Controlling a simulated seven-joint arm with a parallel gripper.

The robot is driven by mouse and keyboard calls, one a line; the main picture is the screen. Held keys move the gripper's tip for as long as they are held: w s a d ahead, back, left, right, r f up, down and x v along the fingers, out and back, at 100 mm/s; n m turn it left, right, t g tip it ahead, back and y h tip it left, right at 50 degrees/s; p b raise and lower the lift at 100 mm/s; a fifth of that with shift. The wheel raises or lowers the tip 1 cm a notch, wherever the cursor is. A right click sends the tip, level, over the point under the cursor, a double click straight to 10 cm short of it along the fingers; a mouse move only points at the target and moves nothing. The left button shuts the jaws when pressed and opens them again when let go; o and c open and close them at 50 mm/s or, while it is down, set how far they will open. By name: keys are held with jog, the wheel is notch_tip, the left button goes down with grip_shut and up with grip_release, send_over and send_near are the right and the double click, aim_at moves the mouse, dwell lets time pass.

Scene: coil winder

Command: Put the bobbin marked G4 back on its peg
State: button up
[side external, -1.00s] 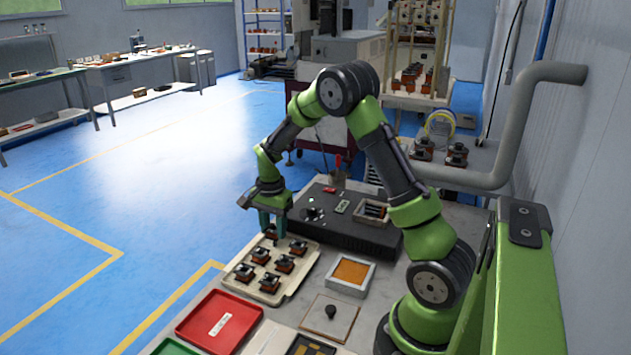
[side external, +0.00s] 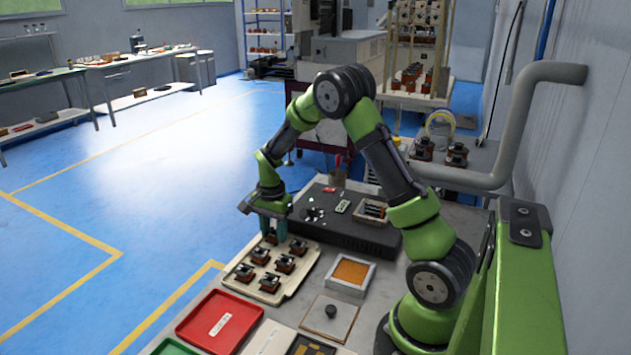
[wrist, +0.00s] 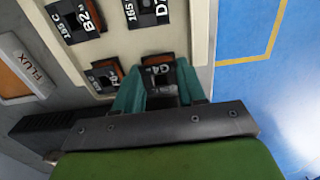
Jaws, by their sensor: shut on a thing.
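The bobbin marked G4 (wrist: 160,71) is dark with an orange-brown part. It sits between the teal fingers of my gripper (wrist: 158,92) in the wrist view, with its lower part hidden by the gripper. In the side view my gripper (side external: 272,228) points down at the far end of the cream tray (side external: 298,284), shut on the bobbin. The tray holds several similar bobbins. I cannot tell whether G4 touches the tray, and its peg is hidden.
Close to G4 in the wrist view is a partly hidden bobbin (wrist: 103,76). Bobbins marked B2 (wrist: 76,18) and D-something (wrist: 146,10) lie farther along. A black box (side external: 345,228) stands beside the tray. A red tray (side external: 219,321) is nearer the camera.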

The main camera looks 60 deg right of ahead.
jog(key=shift+f, duration=0.7)
jog(key=o, duration=1.1)
jog(key=shift+o, duration=0.2)
notch_tip(320, 180, up, 17)
jog(key=shift+f, duration=0.1)
